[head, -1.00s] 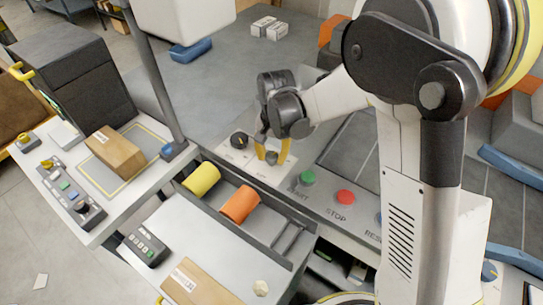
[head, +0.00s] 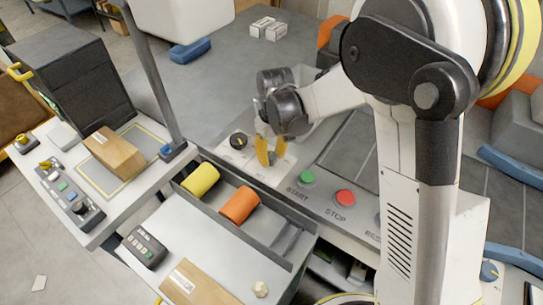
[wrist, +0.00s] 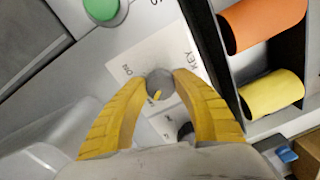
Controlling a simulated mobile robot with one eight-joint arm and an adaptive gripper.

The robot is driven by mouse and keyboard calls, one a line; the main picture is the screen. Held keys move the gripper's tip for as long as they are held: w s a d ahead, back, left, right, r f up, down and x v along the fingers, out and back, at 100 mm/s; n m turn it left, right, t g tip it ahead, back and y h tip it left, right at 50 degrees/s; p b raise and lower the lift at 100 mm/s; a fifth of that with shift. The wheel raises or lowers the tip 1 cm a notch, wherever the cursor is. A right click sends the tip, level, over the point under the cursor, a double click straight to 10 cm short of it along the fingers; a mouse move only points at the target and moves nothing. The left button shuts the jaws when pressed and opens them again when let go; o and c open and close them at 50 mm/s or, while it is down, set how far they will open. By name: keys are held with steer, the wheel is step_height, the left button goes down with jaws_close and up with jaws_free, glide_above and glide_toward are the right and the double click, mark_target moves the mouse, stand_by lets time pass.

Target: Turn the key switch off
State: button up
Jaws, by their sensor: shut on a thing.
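The key switch (wrist: 158,84) is a small round grey knob on a pale plate marked KEY, with ON lettered beside it in the wrist view. A small yellow mark shows on its near side. My gripper (wrist: 161,80) has its two yellow fingers shut on the knob, one on each side. In the head view my gripper (head: 271,158) reaches down to the panel, and its fingers and arm partly hide the key switch.
A black rotary knob (head: 238,141) sits close by on the left. The green START button (head: 306,178) and red STOP button (head: 345,198) lie to the right. A tray with a yellow roll (head: 200,178) and an orange roll (head: 239,205) stands in front.

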mark_target(274, 155)
steer(key=shift+d+n, duration=0.1)
steer(key=shift+n, duration=0.7)
steer(key=o, duration=1.2)
step_height(274, 155, up, 12)
steer(key=shift+w+d, duration=0.15)
